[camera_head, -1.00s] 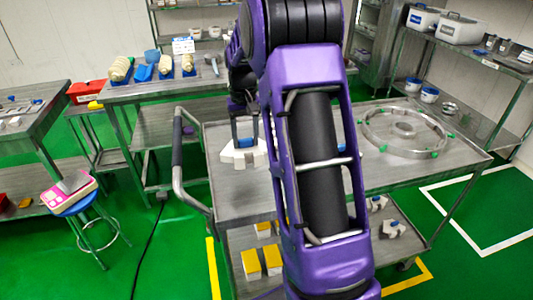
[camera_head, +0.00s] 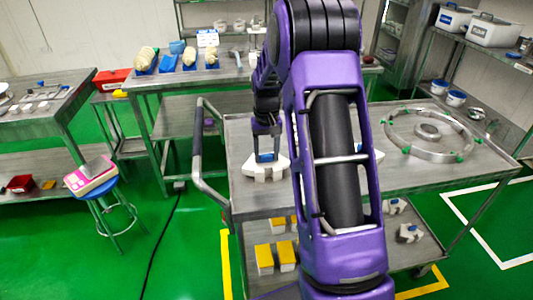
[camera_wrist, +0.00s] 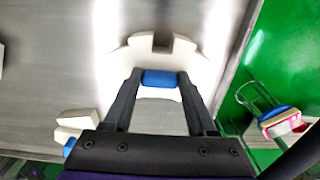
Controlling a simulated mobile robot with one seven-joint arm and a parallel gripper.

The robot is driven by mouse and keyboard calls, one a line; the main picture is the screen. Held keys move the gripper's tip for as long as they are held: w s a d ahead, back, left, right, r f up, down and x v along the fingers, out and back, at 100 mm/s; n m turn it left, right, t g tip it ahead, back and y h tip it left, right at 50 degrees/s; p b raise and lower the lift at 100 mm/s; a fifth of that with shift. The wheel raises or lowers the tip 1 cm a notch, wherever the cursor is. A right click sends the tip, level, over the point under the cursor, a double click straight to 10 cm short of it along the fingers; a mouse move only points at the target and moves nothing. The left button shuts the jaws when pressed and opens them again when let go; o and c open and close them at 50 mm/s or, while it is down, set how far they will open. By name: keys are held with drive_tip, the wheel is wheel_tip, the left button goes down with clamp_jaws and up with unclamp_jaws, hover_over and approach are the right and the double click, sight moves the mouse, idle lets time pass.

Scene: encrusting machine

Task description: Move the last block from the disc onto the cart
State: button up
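A white arched block (camera_head: 250,171) with a blue grip bar is at the left part of the cart's top (camera_head: 245,200), by the push handle. My gripper (camera_head: 267,156) comes down over it, one finger at each end of the bar. In the wrist view, my gripper (camera_wrist: 160,78) has its fingertips close against the blue bar (camera_wrist: 160,79), and the white block (camera_wrist: 205,65) is around it. Whether the block rests on the top or hangs just above it is unclear. The ring-shaped metal disc (camera_head: 388,128) with green fittings lies at the right; no block shows on it.
Another white block with blue (camera_head: 376,154) is partly hidden behind my arm; the wrist view shows one at lower left (camera_wrist: 75,131). Yellow-topped blocks (camera_head: 264,259) stand on the lower shelf. The push handle (camera_head: 197,155) rises at left. A stool with a pink scale (camera_head: 92,176) stands further left.

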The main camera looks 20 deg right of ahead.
sight(266, 155)
drive_tip(key=o, duration=0.4)
drive_tip(key=shift+o, duration=0.2)
wheel_tip(266, 155, up, 12)
drive_tip(key=p, duration=0.1)
drive_tip(key=shift+r, duration=0.15)
drive_tip(key=shift+a, duration=0.15)
idle(0.3)
